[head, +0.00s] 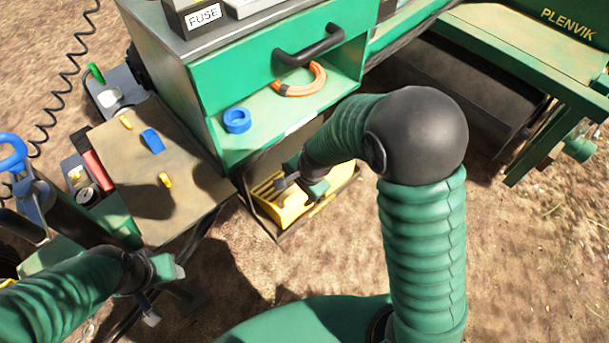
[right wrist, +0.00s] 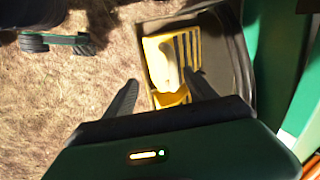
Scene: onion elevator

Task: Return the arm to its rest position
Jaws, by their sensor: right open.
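My right arm (head: 425,230) rises from the bottom and bends at a black joint towards the green cabinet. My right gripper (head: 295,190) is open above a yellow slotted part (head: 277,205) in a dark tray at the cabinet's foot.
The green cabinet (head: 190,100) has a black handle (head: 310,47), with an orange coil (head: 300,80) and a blue ring (head: 237,120) on its shelf. The brown table (head: 150,195) holds small yellow and blue pieces. Open dirt ground (head: 530,240) lies at the right.

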